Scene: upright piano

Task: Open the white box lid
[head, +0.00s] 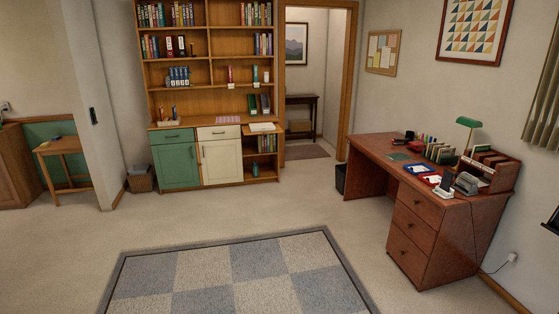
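I cannot make out a white box with a lid for certain. A small flat white object (262,127) lies on the right part of the bookcase counter; it is too small to tell what it is. Neither of my grippers shows in the head view.
A wooden bookcase (212,45) with green and white cabinet doors stands at the back. A reddish desk (425,215) with a lamp, trays and books stands at right. A checkered rug (235,280) lies in front. A small wooden table (62,148) is at left. The floor between is clear.

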